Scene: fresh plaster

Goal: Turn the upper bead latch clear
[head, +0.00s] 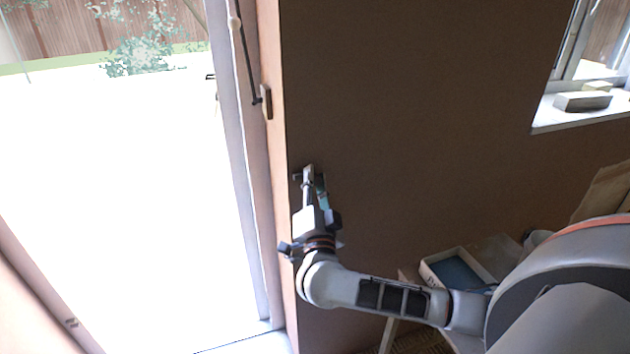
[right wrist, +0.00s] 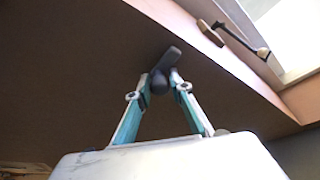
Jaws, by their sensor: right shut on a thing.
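My right gripper (head: 309,178) is at the brown wall, just right of the door opening. In the right wrist view its two teal-sided fingers (right wrist: 161,84) close in on a dark latch (right wrist: 173,57), a short bar with a rounded knob. The fingers are shut on the knob, and the bar's end sticks out past them at a slant. In the head view the latch (head: 309,169) is small and partly covered by the fingers. My left gripper is not in view.
A wooden block with a thin dark rod (head: 266,101) sits on the door frame above my gripper. A window sill (head: 580,116) with a block on it is at upper right. A shallow tray (head: 430,267) lies below, close to my right arm. The doorway at left is open outdoors.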

